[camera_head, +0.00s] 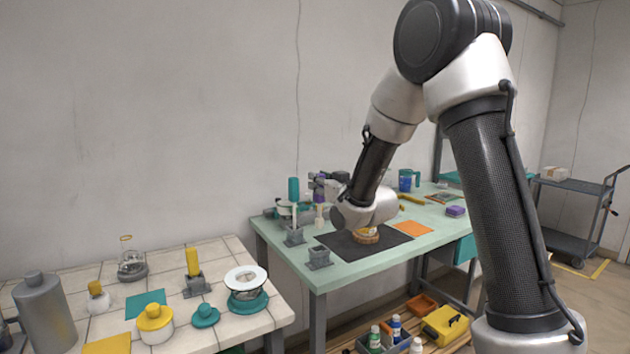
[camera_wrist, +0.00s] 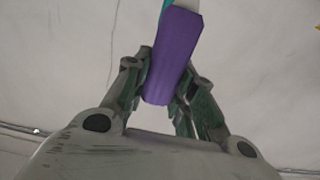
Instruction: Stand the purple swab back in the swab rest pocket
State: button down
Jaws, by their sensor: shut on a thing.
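The purple swab (camera_wrist: 172,58) is clamped between the two fingers of my gripper (camera_wrist: 162,92) in the wrist view, its thick purple handle tilted slightly. A pale part and a teal edge show beyond it at the top of that view. In the head view my gripper (camera_head: 322,186) is above the left part of the green table, and the swab is small and partly hidden there. A grey block (camera_head: 319,258) stands at the table's front left corner, apart from the swab. It looks like the swab rest; its pocket is too small to make out clearly.
A teal-topped item (camera_head: 294,190) stands by another grey block (camera_head: 295,237), close left of my gripper. A dark mat (camera_head: 345,246) covers the table's middle, with a round brown item (camera_head: 366,238) on it. The tiled bench (camera_head: 220,335) at left holds jars and a yellow piece.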

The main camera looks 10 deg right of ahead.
aim_at(322, 202)
dwell(0.3)
jog(key=shift+f, duration=2.8)
jog(key=shift+f, duration=0.25)
